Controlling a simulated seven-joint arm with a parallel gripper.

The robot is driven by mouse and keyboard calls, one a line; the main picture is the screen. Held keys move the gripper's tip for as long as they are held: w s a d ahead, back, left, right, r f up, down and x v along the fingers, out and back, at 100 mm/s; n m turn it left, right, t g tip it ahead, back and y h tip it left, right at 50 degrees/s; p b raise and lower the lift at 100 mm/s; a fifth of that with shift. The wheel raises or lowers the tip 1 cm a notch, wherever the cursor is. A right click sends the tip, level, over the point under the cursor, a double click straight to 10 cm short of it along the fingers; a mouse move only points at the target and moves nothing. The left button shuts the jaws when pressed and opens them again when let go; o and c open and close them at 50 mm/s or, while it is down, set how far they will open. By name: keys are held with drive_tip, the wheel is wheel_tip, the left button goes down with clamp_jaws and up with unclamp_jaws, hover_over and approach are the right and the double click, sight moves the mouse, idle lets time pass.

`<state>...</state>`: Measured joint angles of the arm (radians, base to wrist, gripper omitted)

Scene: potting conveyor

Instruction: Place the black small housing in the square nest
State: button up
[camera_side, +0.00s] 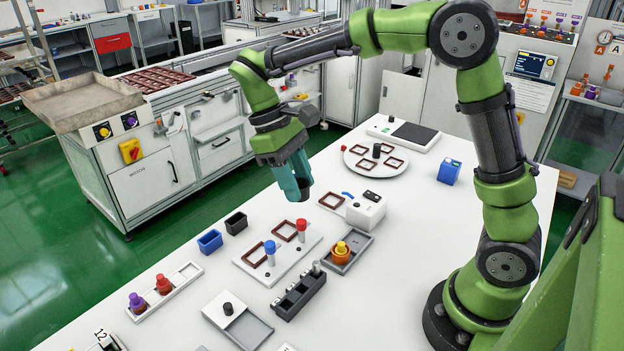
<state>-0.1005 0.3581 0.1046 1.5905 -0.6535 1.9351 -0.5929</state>
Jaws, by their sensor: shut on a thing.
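My gripper (301,196) hangs with teal fingers pointing down, above the table and behind the white plate. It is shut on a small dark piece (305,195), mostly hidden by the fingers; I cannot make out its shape. A black open-topped box (236,223) stands on the table at left, apart from the gripper. Reddish-brown square frames lie on the white plate, one at the back (285,230) and one at the front left (253,259). Another square frame (332,201) lies by a white device. I cannot tell which one is the square nest.
A blue box (210,241) stands beside the black box. A red knob (301,229) and a blue knob (269,250) rise from the white plate (292,264). A black block (298,298), a grey tray (362,246) and a turntable (354,160) stand nearby.

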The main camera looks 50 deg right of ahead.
drive_tip(key=d, duration=0.2)
drive_tip(key=w+d+m, duration=0.1)
drive_tip(key=d, duration=0.1)
drive_tip(key=d+m, duration=0.1)
drive_tip(key=d, duration=0.1)
drive_tip(key=shift+w+d+f+y, duration=0.25)
drive_tip(key=shift+w+f+y, duration=0.05)
drive_tip(key=shift+w+y, duration=0.1)
drive_tip(key=shift+a+f, duration=0.1)
drive_tip(key=shift+f, duration=0.1)
drive_tip(key=w+a+f+n, duration=0.1)
drive_tip(key=w+f+n, duration=0.1)
drive_tip(key=f, duration=0.3)
drive_tip(key=shift+w+a+f+h, duration=0.25)
drive_tip(key=shift+w+f+h, duration=0.15)
drive_tip(key=shift+w, duration=0.2)
drive_tip(key=n+h, duration=0.1)
drive_tip(key=n, duration=0.2)
approach(290, 232)
drive_tip(key=shift+t, duration=0.3)
drive_tip(key=shift+s+x, duration=0.25)
drive_tip(key=shift+x, duration=1)
drive_tip(key=shift+s+x, duration=0.25)
drive_tip(key=shift+x, duration=0.95)
drive_tip(key=shift+d+f, duration=0.1)
drive_tip(key=shift+f, duration=0.45)
